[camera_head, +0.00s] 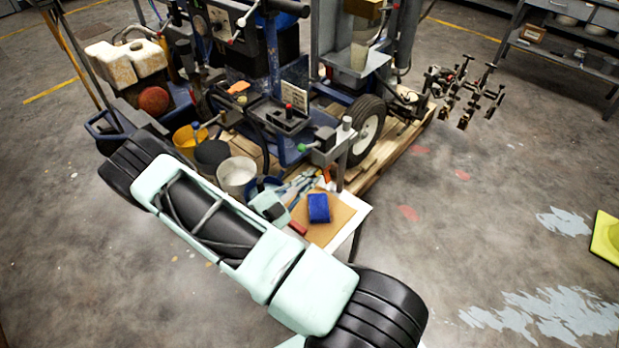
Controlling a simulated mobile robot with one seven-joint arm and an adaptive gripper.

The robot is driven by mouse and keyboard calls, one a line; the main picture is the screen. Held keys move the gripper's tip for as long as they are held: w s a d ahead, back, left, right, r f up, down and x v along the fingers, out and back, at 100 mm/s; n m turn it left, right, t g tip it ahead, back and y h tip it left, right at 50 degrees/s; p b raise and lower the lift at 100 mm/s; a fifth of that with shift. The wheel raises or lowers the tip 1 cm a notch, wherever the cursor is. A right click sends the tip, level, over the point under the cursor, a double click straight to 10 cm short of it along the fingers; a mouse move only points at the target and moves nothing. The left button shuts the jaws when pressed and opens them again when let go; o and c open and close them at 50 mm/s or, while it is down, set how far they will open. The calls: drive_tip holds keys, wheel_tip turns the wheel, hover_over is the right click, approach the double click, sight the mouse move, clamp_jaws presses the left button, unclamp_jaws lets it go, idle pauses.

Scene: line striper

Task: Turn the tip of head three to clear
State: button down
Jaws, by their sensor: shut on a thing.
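A row of several spray heads (465,95), dark with brass-coloured lower parts, stands out to the right of the line striper (285,110) at the upper right. They are small in the picture, so I cannot tell which is head three or how its tip is turned. My arm (225,225) crosses from the lower middle to the left. My gripper does not show, and I cannot see what it holds.
A board with a blue sponge (318,208) lies in front of the machine, beside several buckets (236,176). A black-tyred wheel (366,132) and wooden pallet (400,140) are near the heads. A grey shelf (570,45) stands far right. Right floor is mostly open.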

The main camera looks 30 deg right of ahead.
drive_tip(key=shift+d+r, duration=0.15)
drive_tip(key=shift+r, duration=0.15)
drive_tip(key=n+p, duration=0.1)
drive_tip(key=n, duration=0.3)
drive_tip(key=n+t+p, duration=0.1)
drive_tip(key=n, duration=0.4)
drive_tip(key=shift+r+t, duration=0.1)
drive_tip(key=shift+t, duration=0.2)
drive_tip(key=shift+w+p, duration=0.1)
drive_tip(key=shift+p, duration=0.25)
drive_tip(key=c, duration=2)
unclamp_jaws()
drive_tip(key=shift+f, duration=0.25)
drive_tip(key=shift+o, duration=0.6)
